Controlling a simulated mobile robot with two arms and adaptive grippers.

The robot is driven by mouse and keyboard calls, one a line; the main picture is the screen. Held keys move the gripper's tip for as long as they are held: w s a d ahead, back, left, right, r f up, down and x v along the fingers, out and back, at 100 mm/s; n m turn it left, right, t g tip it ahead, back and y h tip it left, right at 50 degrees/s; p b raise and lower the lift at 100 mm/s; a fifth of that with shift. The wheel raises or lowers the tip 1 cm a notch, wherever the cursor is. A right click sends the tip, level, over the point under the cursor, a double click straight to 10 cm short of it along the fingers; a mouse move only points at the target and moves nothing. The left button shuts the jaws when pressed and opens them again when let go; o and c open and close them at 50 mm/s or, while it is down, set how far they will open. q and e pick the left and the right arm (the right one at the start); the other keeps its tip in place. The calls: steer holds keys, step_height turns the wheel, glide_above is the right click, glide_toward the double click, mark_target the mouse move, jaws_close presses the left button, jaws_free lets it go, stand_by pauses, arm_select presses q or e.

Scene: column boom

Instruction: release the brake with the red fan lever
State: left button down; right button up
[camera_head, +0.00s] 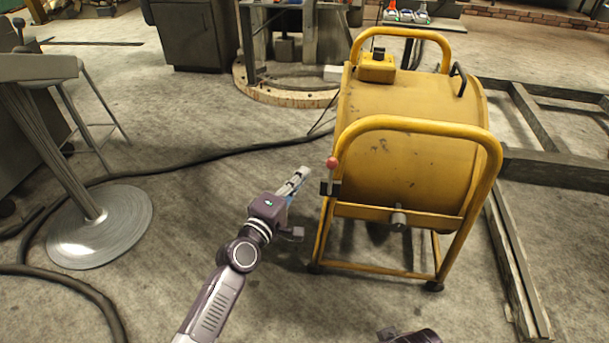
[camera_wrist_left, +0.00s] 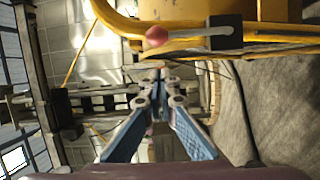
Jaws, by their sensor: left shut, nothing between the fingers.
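The yellow drum fan (camera_head: 405,150) stands on the floor in a tubular frame, right of centre in the head view. Its lever has a red ball knob (camera_head: 332,162) on a short stem above a dark bracket, at the frame's left front corner. In the left wrist view the red knob (camera_wrist_left: 157,36) and its grey stem lie sideways near the top, beside the yellow tube. My left gripper (camera_head: 300,176) is shut and empty, a little left of and below the knob, apart from it. Its fingertips also show in the left wrist view (camera_wrist_left: 160,75). My right gripper is not clearly seen.
A dark cable (camera_head: 215,155) runs over the floor behind my left arm. A stool with a round metal base (camera_head: 100,228) stands at left. Dark beams (camera_head: 555,165) lie right of the fan. The floor around my left gripper is clear.

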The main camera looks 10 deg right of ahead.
arm_select(q)
steer(key=p+v, duration=0.1)
steer(key=v, duration=0.8)
steer(key=shift+s, duration=0.25)
arm_select(e)
steer(key=shift+s+d+f, duration=0.1)
steer(key=shift+d+f, duration=0.05)
steer(key=shift+f, duration=1.05)
steer(key=shift+s+d+f, duration=0.1)
steer(key=shift+f, duration=1.05)
arm_select(q)
steer(key=shift+d+f, duration=0.15)
steer(key=shift+d, duration=0.05)
